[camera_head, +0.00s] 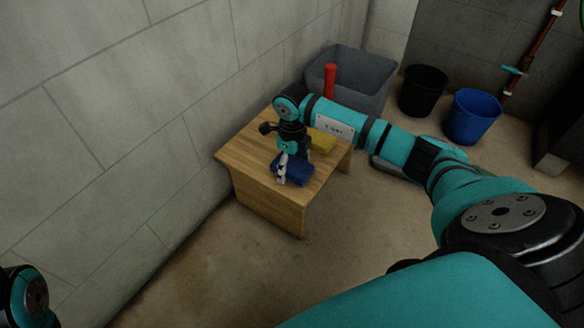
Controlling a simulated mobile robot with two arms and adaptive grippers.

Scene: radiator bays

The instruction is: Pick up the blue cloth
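The blue cloth (299,174) lies on the small wooden table (257,181), near its front right edge. My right gripper (283,172) points down over the table, right at the cloth's left side. Its fingers partly cover the cloth. I cannot tell whether the fingers are open or shut, or whether they touch the cloth. My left gripper is not in view.
A yellow thing (322,140) lies on the table behind the cloth, partly hidden by my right arm. A grey bin (362,83) with a red cylinder (330,78), a black bucket (423,91) and a blue bucket (472,117) stand beyond. A block wall runs along the left.

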